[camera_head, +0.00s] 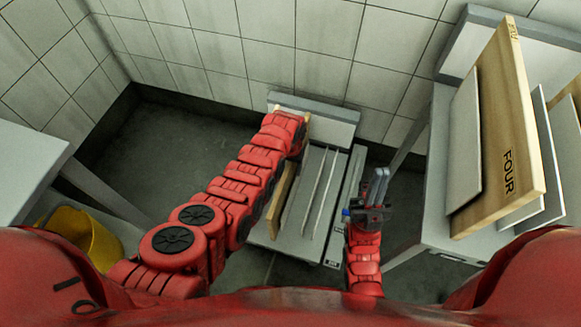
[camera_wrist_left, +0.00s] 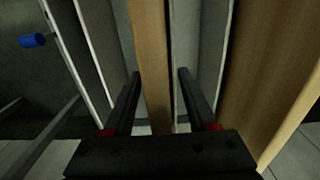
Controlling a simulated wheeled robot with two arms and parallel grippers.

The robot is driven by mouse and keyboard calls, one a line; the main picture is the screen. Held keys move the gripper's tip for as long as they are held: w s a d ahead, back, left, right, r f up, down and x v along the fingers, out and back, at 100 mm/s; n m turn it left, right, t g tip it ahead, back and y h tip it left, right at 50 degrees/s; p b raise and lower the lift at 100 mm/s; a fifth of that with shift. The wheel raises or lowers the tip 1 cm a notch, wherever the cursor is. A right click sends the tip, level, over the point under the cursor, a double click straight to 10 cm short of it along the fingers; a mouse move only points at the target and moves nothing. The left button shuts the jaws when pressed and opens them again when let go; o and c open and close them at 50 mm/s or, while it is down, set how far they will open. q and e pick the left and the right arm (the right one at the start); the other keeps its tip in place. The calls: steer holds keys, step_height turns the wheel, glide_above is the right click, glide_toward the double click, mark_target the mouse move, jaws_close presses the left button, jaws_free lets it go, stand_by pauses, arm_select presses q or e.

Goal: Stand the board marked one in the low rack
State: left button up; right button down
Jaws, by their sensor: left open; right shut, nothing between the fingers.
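The low rack (camera_head: 262,238) stands on the floor at the centre, with upright grey dividers. A pale wooden board (camera_head: 283,195) stands upright at its left side, partly hidden by my left arm. My left gripper (camera_wrist_left: 160,74) is open, with its fingers on either side of a wooden board's edge (camera_wrist_left: 152,60) in the left wrist view; contact is not clear. A second, wider wooden surface (camera_wrist_left: 272,75) is beside it to the right. No number shows on these boards, so I cannot tell which is marked one. My right gripper (camera_head: 378,186) is shut and empty, right of the rack.
A higher rack (camera_head: 437,215) at the right holds a wooden board marked FOUR (camera_head: 507,130) and grey dividers. A yellow bucket (camera_head: 82,235) is at the lower left, beside a grey table (camera_head: 30,165). Tiled walls close off the back. Floor at back left is clear.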

arm_select(q)
steer(key=shift+r, duration=0.1)
step_height(320, 180, up, 17)
steer(key=p, duration=0.4)
steer(key=shift+r, duration=0.15)
steer(key=shift+w, duration=0.1)
